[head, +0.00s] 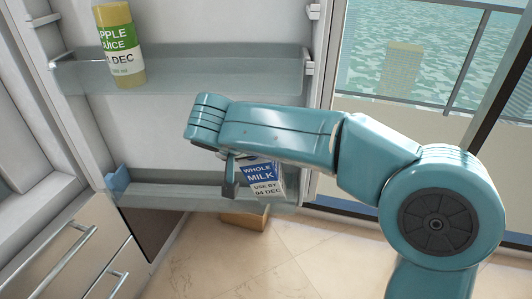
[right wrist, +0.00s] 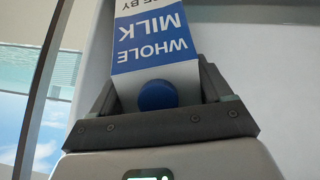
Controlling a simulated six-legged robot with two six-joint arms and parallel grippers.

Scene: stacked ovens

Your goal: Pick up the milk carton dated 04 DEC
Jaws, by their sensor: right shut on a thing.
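The milk carton (head: 264,182) is white and blue and reads "WHOLE MILK, USE BY 04 DEC". It is at the lower shelf of the open fridge door in the head view. My right gripper (head: 231,178) is shut on the carton; my arm hides its top. In the right wrist view the carton (right wrist: 160,50) lies between the two fingers of my gripper (right wrist: 158,95), with its blue cap (right wrist: 157,95) toward the camera. I cannot tell whether the carton's base touches the shelf. My left gripper is not in view.
An apple juice bottle (head: 120,45) stands on the upper door shelf (head: 200,70). The lower door shelf (head: 160,194) has a clear rim. Drawers with handles (head: 65,255) are at the lower left. A window with a railing is at the right. A tan block (head: 245,219) is below the door.

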